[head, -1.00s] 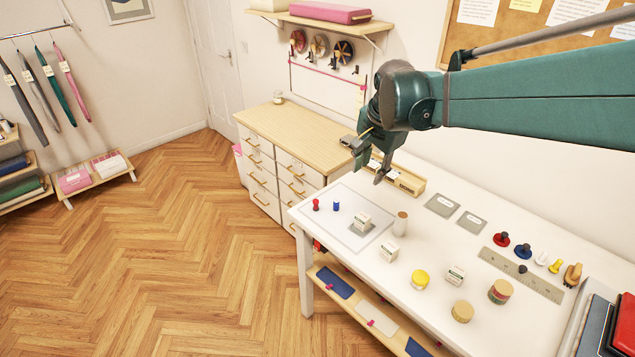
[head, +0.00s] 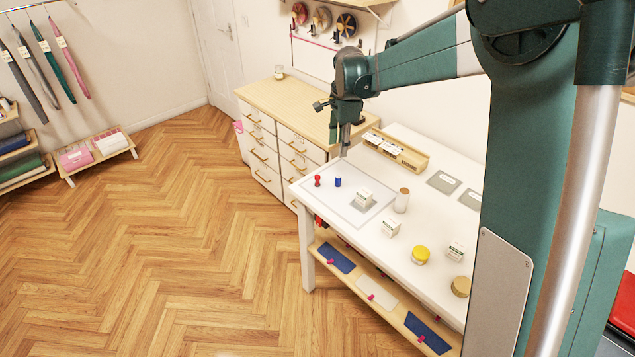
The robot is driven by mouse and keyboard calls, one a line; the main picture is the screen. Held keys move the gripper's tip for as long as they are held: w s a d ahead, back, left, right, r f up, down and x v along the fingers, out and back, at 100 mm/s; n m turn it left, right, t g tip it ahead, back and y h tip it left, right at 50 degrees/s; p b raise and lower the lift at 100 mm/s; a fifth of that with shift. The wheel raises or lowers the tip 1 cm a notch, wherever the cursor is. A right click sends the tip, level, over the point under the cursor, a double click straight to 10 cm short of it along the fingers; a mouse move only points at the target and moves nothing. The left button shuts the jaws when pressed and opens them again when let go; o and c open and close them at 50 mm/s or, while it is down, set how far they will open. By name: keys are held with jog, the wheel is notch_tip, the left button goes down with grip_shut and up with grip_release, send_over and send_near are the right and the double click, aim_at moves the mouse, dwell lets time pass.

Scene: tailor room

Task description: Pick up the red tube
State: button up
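The red tube (head: 317,181) is a small red upright piece near the left corner of the pale mat (head: 349,212) on the white table. A small blue piece (head: 338,182) stands just right of it. My gripper (head: 334,129) is in the air above and behind the red tube, slightly to its right in the picture. Its two fingers are spread apart with nothing between them. It does not touch the tube, which shows unobstructed.
A wooden tray (head: 416,158) lies at the table's back. A drawer cabinet (head: 258,97) adjoins the table's left side.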

aim_at(317, 176)
jog(key=w+a+f+m, duration=0.1)
jog(key=w+a+f, duration=0.1)
jog(key=f, duration=0.3)
jog(key=w+a+f+m+g, duration=0.1)
jog(key=w+a+f+m, duration=0.1)
jog(key=w+a+f, duration=0.1)
jog(key=w+a+f+m, duration=0.1)
jog(key=w+a+f, duration=0.2)
jog(key=f, duration=0.5)
jog(key=shift+w+f+m+g, duration=0.1)
jog(key=shift+w+m+g, duration=0.25)
jog(key=shift+w, duration=0.3)
jog(key=shift+f, duration=0.15)
jog(key=shift+f, duration=0.1)
jog(key=shift+f, duration=1.2)
jog(key=shift+f, duration=0.15)
jog(key=shift+f, duration=2.5)
jog(key=shift+c, duration=0.7)
jog(key=c, duration=0.8)
